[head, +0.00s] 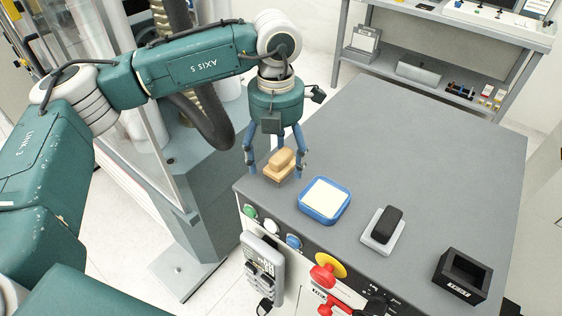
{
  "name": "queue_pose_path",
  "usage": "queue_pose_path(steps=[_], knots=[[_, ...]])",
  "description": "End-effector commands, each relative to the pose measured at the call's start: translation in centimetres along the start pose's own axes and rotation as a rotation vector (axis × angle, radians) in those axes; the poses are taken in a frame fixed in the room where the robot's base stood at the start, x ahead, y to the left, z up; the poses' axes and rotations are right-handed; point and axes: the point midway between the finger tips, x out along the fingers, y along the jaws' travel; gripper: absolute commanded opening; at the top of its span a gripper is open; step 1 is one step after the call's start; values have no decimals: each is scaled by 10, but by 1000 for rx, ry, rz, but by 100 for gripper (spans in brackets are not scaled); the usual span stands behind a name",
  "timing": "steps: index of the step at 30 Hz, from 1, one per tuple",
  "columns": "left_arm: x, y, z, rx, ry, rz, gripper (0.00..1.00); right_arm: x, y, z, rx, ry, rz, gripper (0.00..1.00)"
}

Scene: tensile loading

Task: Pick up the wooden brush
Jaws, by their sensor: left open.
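The wooden brush (281,165) is a small tan block with a rounded grip on top. It rests on the grey bench top near its left front edge. My left gripper (277,166) points down over the brush with its blue fingers open, one to each side of it. I cannot tell whether the fingers touch the brush. My right gripper is not in view.
Right of the brush are a blue tray (346,211) with a cream pad, a black block on a white base (382,231), and an open black box (462,275). Buttons and a red-yellow knob (326,270) line the front panel. The back of the bench is clear.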

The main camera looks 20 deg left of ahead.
Motion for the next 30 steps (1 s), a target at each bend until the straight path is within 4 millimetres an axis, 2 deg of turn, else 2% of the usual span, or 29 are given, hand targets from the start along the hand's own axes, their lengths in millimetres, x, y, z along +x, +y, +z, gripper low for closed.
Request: queue_pose_path(steps=[4, 9, 12, 23, 26, 30], knots=[[0, 0, 0, 0, -1, 0, 76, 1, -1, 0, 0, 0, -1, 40], [0, 0, 0, 0, -1, 0, 42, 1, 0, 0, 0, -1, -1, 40], [0, 0, 0, 0, -1, 0, 25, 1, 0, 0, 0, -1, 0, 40], [-6, 0, 1, 0, -3, 0, 25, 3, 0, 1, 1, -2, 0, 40], [-14, 0, 2, 0, -5, 1, 25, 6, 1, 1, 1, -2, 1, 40], [-37, 0, 2, 0, -7, 1, 25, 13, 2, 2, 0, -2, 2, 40]])
